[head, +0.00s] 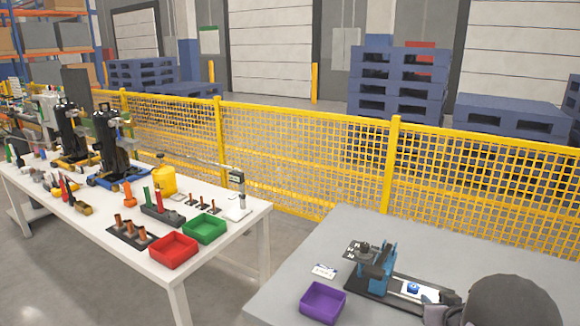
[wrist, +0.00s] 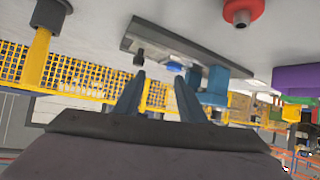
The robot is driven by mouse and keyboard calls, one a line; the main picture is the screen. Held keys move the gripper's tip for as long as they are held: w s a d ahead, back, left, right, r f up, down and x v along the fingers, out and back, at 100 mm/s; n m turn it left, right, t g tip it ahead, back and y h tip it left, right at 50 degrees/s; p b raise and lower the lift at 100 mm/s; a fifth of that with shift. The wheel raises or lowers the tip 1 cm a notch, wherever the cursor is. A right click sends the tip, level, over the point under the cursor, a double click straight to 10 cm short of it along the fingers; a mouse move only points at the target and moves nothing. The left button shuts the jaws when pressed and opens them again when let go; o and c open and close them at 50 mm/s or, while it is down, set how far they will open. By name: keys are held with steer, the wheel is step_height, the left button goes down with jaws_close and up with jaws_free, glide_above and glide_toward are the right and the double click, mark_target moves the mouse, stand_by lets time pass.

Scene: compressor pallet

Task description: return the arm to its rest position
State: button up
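My gripper (wrist: 159,82) shows in the wrist view with its two blue-grey fingers apart and nothing between them. Beyond the fingertips is a dark fixture base (wrist: 135,33) with a small blue part (wrist: 172,64) on it; the view is tilted and nearly upside down. In the head view, the dark rounded arm link at the bottom right is mine, and it hides part of the grey table (head: 350,232). The fixture's blue upright (head: 388,258) and the white-and-blue part (head: 413,289) stand just left of my arm.
A purple bin (head: 323,303) and a small label card (head: 324,271) lie left of the fixture. The white table (head: 100,217) at left carries a red bin (head: 173,250), a green bin (head: 205,229) and several tools. A yellow mesh fence (head: 300,165) runs behind both tables.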

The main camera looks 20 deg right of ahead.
steer(key=s+a+r+n+g+y+p, duration=0.2)
steer(key=a+g+p, duration=0.25)
steer(key=a, duration=1.55)
steer(key=s+a+r+n+g+y+p, duration=0.1)
steer(key=s+a+g, duration=0.5)
steer(key=s+a, duration=1)
steer(key=a+n+y+p, duration=0.1)
steer(key=a+y, duration=0.1)
steer(key=a, duration=0.1)
steer(key=shift+s+a+r, duration=0.15)
steer(key=shift+s+r, duration=0.2)
